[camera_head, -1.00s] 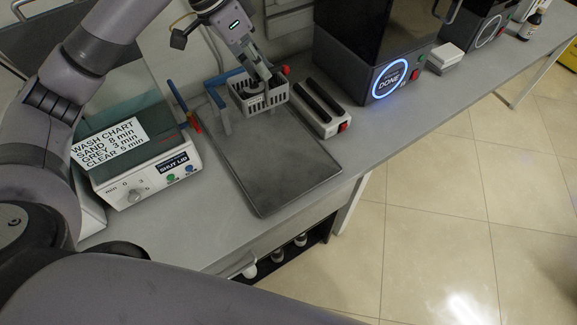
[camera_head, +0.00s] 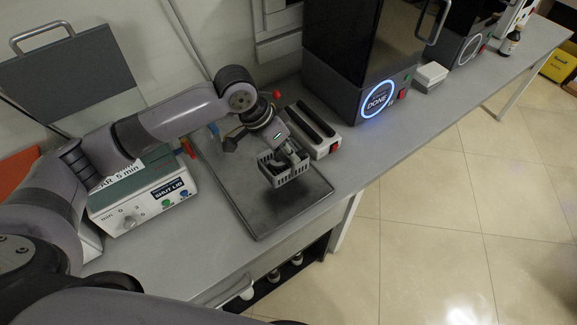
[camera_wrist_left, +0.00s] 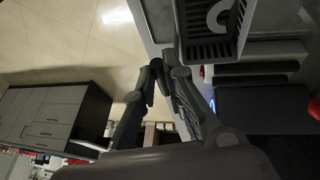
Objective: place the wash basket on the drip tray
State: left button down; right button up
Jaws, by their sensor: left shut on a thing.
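The wash basket (camera_head: 289,179), a small grey slotted box, is over the middle of the drip tray (camera_head: 249,222), a flat dark metal tray on the bench. My left gripper (camera_head: 290,156) reaches down to the basket from above and is shut on it. A dark shadow lies under the basket; I cannot tell whether its base touches the tray. In the left wrist view the basket (camera_wrist_left: 206,52) shows at the top, with a pale curved piece inside, and the gripper's dark fingers (camera_wrist_left: 160,75) are left of it. My right gripper is not in view.
A washer box (camera_head: 130,212) with a "SHUT LID" label stands left of the tray. A white block with two dark bars (camera_head: 314,130) stands behind right. A dark machine with a lit "DONE" ring (camera_head: 379,97) is farther right. The tray's front part is clear.

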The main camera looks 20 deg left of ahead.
pick_arm(q)
notch_tip(320, 180, down, 6)
jog(key=shift+f+p, duration=0.15)
jog(key=shift+p, duration=0.15)
jog(key=c, duration=1.7)
grip_release()
jog(key=shift+o, duration=0.2)
jog(key=b+v, duration=0.1)
jog(key=v, duration=1.1)
